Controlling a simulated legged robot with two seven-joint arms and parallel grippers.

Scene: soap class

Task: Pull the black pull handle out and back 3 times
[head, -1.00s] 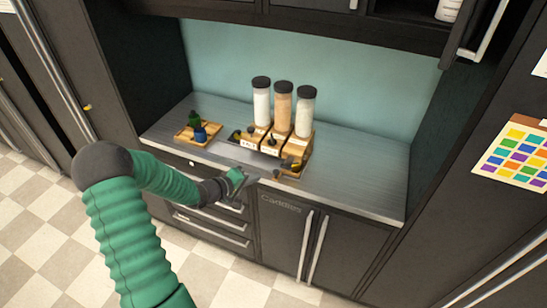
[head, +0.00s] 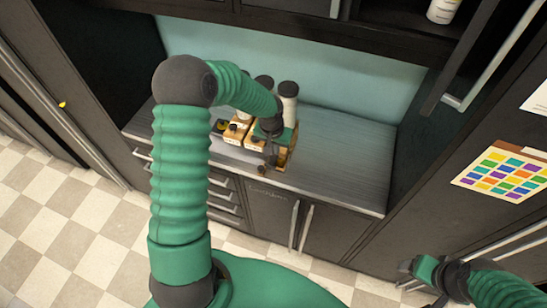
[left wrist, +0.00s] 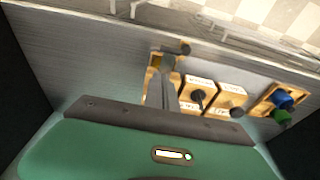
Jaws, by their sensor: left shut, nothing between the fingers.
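My left gripper (head: 271,156) reaches down over the right-hand dispenser (head: 284,158). In the left wrist view its fingers (left wrist: 167,75) are shut and empty, in front of that dispenser's wooden base (left wrist: 154,62). A dark knob, seemingly the black pull handle (left wrist: 184,48), shows close beside the fingertips; it also shows at the counter's front in the head view (head: 262,169). I cannot tell whether they touch. My right gripper (head: 424,272) is low at the right, away from the counter; its jaws are unclear.
The other dispensers have dark knobs (left wrist: 199,98). A wooden tray (left wrist: 265,101) holds a blue and a green item. The counter's right part (head: 345,165) is clear. A cabinet (head: 320,225) and drawers lie below, and an overhead cabinet (head: 290,28) is above.

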